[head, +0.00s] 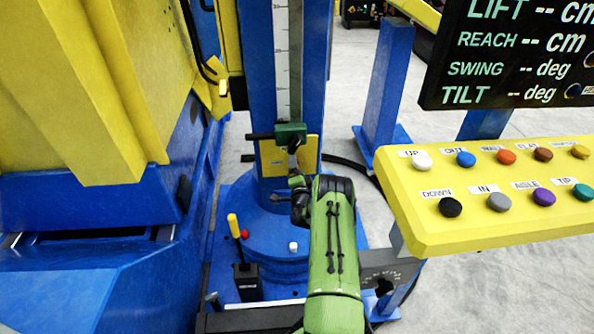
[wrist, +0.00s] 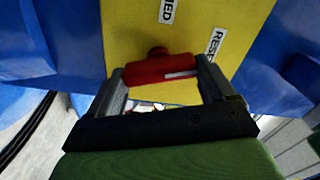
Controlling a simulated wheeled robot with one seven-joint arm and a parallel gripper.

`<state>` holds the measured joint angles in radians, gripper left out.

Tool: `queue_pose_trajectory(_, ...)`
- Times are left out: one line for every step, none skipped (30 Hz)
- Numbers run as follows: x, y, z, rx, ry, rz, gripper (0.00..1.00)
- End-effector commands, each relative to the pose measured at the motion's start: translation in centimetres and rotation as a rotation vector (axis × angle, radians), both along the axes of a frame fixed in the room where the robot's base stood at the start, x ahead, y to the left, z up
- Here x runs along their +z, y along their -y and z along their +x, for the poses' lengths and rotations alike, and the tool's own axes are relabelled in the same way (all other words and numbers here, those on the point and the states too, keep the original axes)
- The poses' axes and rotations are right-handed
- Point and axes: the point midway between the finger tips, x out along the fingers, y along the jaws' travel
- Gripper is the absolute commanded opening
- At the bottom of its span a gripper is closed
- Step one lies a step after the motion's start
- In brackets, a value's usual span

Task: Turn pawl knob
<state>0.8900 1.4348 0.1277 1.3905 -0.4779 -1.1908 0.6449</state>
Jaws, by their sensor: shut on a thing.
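The red pawl knob (wrist: 158,68) shows in the wrist view, a crossbar with a round hub and a pale line on its right part. It is in front of a yellow plate (wrist: 190,12) with a partly cut-off label ending "IED" and another starting "RESE". My gripper (wrist: 160,71) is shut on the knob, one finger at each end of the bar. In the head view my gripper (head: 297,184) is at the yellow plate (head: 270,160) low on the blue column; I cannot make out the knob there.
A green block (head: 290,134) with a black handle sits on the column's scale just above. A yellow button panel (head: 480,235) and a dark display (head: 520,60) stand at right. A yellow-handled lever (head: 233,225) rises from the blue base at left.

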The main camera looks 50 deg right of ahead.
Motion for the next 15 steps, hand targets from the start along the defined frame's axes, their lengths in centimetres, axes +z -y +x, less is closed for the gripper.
queue_pose_trajectory(0.45, 0.23, 0.05, -0.004, 0.012, -0.002, 0.53)
queue_pose_trajectory(0.46, 0.23, 0.05, -0.003, 0.015, -0.001, 0.53)
queue_pose_trajectory(0.45, 0.22, 0.06, -0.003, 0.017, 0.002, 0.53)
queue_pose_trajectory(0.45, 0.22, 0.06, -0.003, 0.018, 0.003, 0.53)
queue_pose_trajectory(0.45, 0.22, 0.06, -0.003, 0.019, 0.004, 0.53)
queue_pose_trajectory(0.45, 0.22, 0.06, -0.003, 0.019, 0.005, 0.53)
queue_pose_trajectory(0.46, 0.22, 0.06, -0.003, 0.02, 0.005, 0.53)
queue_pose_trajectory(0.46, 0.22, 0.06, -0.003, 0.02, 0.005, 0.53)
queue_pose_trajectory(0.46, 0.22, 0.06, -0.003, 0.02, 0.005, 0.53)
queue_pose_trajectory(0.47, 0.22, 0.06, -0.003, 0.021, 0.006, 0.53)
queue_pose_trajectory(0.47, 0.22, 0.06, -0.003, 0.021, 0.006, 0.53)
queue_pose_trajectory(0.47, 0.22, 0.06, -0.003, 0.021, 0.006, 0.53)
queue_pose_trajectory(0.48, 0.22, 0.07, -0.003, 0.021, 0.006, 0.53)
queue_pose_trajectory(0.48, 0.22, 0.07, -0.003, 0.021, 0.006, 0.53)
queue_pose_trajectory(0.48, 0.22, 0.07, -0.003, 0.021, 0.006, 0.84)
